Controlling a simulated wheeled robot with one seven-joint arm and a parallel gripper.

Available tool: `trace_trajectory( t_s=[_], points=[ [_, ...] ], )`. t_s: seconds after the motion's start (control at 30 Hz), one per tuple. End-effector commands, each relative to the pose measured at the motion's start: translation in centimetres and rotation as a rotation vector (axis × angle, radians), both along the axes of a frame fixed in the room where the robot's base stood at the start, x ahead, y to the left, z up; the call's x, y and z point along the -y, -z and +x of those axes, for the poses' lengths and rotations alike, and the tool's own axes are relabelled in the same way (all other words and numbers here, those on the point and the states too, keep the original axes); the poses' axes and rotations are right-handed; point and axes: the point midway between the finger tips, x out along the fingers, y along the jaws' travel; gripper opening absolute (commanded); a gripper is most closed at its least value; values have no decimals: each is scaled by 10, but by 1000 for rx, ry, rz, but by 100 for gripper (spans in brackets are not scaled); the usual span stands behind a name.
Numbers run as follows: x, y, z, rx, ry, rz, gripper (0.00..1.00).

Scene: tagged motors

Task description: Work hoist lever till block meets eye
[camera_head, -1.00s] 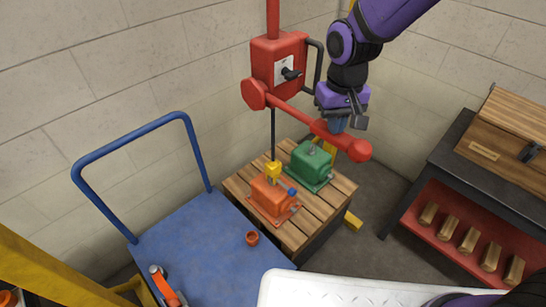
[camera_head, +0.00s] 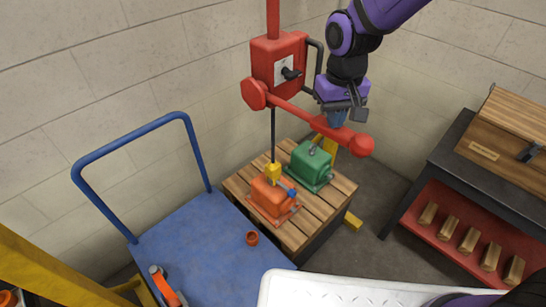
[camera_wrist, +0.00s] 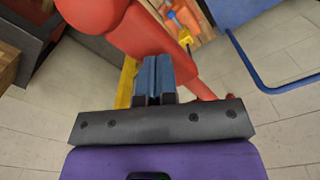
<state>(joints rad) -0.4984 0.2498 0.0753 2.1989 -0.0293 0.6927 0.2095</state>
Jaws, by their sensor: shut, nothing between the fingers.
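The red hoist (camera_head: 278,62) hangs against the wall. Its long red lever (camera_head: 312,121) slants down right to a round red knob (camera_head: 361,145); the lever also fills the upper middle of the wrist view (camera_wrist: 105,20). A black line runs down from the hoist to a yellow block (camera_head: 273,173), just over the orange motor (camera_head: 271,199). The motor's eye is not clearly seen, and I cannot tell whether the block touches it. My gripper (camera_head: 337,117) is shut and empty, its blue fingertips (camera_wrist: 156,75) right at the lever near the knob; contact is unclear.
A green motor (camera_head: 311,165) stands beside the orange one on a wooden pallet (camera_head: 240,187). A dark bench (camera_head: 440,165) with a wooden box (camera_head: 505,130) is at right.

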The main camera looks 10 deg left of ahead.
Motion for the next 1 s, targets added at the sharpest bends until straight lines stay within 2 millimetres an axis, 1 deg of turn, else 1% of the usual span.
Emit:
trace_trajectory(
  t_s=[0.1,0.4,0.53,0.7,1.0],
  points=[
    [-1,-15,1,2,0,1,0],
    [-4,-51,3,1,0,2,0],
    [-4,-64,3,1,0,0,0],
    [-5,-70,3,-1,0,0,0],
    [-5,-69,3,-1,0,0,0]
  ],
)
